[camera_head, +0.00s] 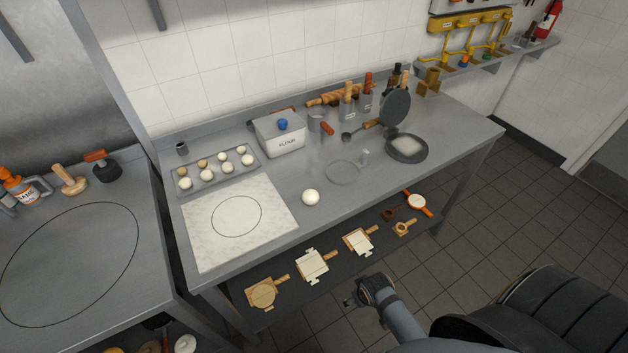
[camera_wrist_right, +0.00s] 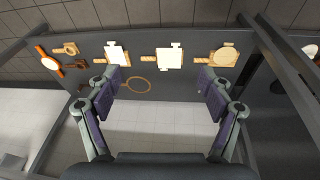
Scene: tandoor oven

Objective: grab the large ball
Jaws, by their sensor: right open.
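The large white ball (camera_head: 311,197) sits on the grey steel worktop (camera_head: 400,183), near its front edge and just right of the white marble board. My right gripper (camera_head: 366,290) is in front of the table, apart from the ball and below and right of it in the head view. In the right wrist view my right gripper (camera_wrist_right: 160,82) has its fingers spread wide with nothing between them. The ball does not show in the wrist view. My left gripper is not in view.
A tray (camera_head: 217,170) of several smaller dough balls stands behind the marble board (camera_head: 270,210). A flour box (camera_head: 283,138), a clear round dish (camera_head: 342,172) and a pan (camera_head: 407,148) stand farther back. Wooden boards (camera_head: 312,265) lie on the lower shelf.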

